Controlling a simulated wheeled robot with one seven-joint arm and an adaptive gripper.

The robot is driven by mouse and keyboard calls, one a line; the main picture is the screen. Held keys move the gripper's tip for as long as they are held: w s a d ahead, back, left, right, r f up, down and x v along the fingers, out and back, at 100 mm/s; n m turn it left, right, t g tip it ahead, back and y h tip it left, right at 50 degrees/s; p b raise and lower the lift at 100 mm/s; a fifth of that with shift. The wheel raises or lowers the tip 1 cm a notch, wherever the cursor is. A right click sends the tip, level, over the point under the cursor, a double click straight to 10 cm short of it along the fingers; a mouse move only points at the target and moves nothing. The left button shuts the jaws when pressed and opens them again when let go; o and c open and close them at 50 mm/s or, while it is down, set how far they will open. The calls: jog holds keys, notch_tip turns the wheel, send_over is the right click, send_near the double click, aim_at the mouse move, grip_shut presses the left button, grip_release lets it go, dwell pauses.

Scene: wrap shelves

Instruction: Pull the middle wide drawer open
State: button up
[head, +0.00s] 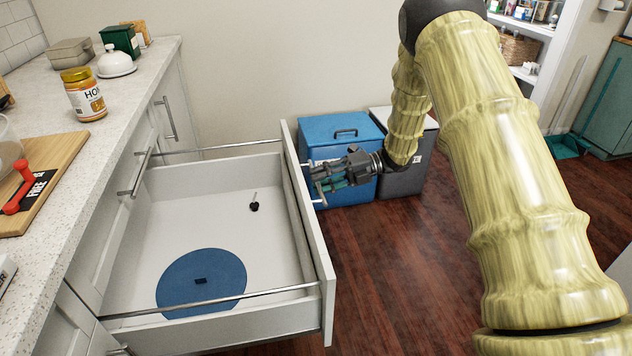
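The wide drawer (318,275) in the head view is pulled far out from the white cabinet on the left. Its white front panel faces right. Inside it lie a round blue disc (212,270) with a dark centre and a small black-ended item (254,206). My gripper (318,178) is at the outer side of the drawer front, with its fingertips at the metal handle (320,197). The fingers hide part of the handle, so I cannot tell whether they are closed on it.
A blue bin (340,128) and a grey bin (405,185) stand by the wall behind my gripper. The counter (140,75) holds a honey jar (84,94) and a cutting board (50,165). Dark wooden floor (400,280) is clear right of the drawer.

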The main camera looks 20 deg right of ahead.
jog(key=d+r, duration=0.2)
jog(key=d, duration=0.8)
jog(key=shift+s+d, duration=0.15)
jog(key=shift+d, duration=0.1)
jog(key=s+a+f+m+t+h, duration=0.2)
jog(key=a+f+m+t+h, duration=0.15)
jog(key=f+m, duration=0.65)
jog(key=s+a+f+m+t+h, duration=0.2)
jog(key=a+f+m+t, duration=0.3)
jog(key=f+m, duration=0.45)
jog(key=s+f+m+g+h, duration=0.3)
jog(key=s+f+m+h, duration=0.55)
jog(key=s+f, duration=0.9)
jog(key=s+m+g+h, duration=0.2)
jog(key=s+m+g, duration=0.5)
jog(key=s, duration=1.8)
notch_tip(320, 180, up, 21)
jog(key=m+p, duration=0.1)
jog(key=p, duration=2)
jog(key=shift+r+t+p, duration=0.15)
jog(key=shift+t+p, duration=0.2)
jog(key=shift+t, duration=0.1)
